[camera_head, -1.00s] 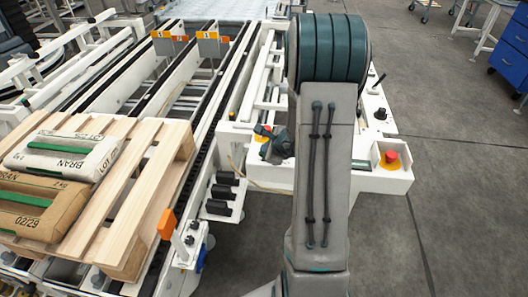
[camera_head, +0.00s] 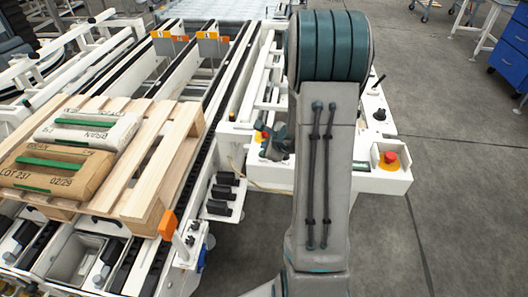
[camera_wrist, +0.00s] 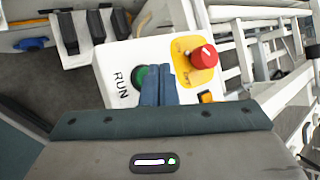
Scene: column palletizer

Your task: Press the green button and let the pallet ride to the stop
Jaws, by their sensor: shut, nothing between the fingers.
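The wooden pallet (camera_head: 165,150) lies on the conveyor at the left of the head view. It carries a white bag (camera_head: 88,130) and a brown bag (camera_head: 55,172). The green button (camera_wrist: 138,78), beside the word RUN on a white panel, shows in the wrist view, partly hidden by my fingers. My gripper (camera_wrist: 157,72) is shut and empty, its tips over the button's right side; I cannot tell whether they touch it. In the head view, my gripper (camera_head: 272,143) is partly behind my arm. Upright plates with orange tops (camera_head: 208,40) stand farther along the conveyor, apart from the pallet.
A red button on a yellow plate (camera_wrist: 204,57) sits close right of my fingers. Another red button (camera_head: 389,158) is on the white box at the right in the head view. An orange-topped post (camera_head: 168,224) stands at the near conveyor side. Open floor lies to the right.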

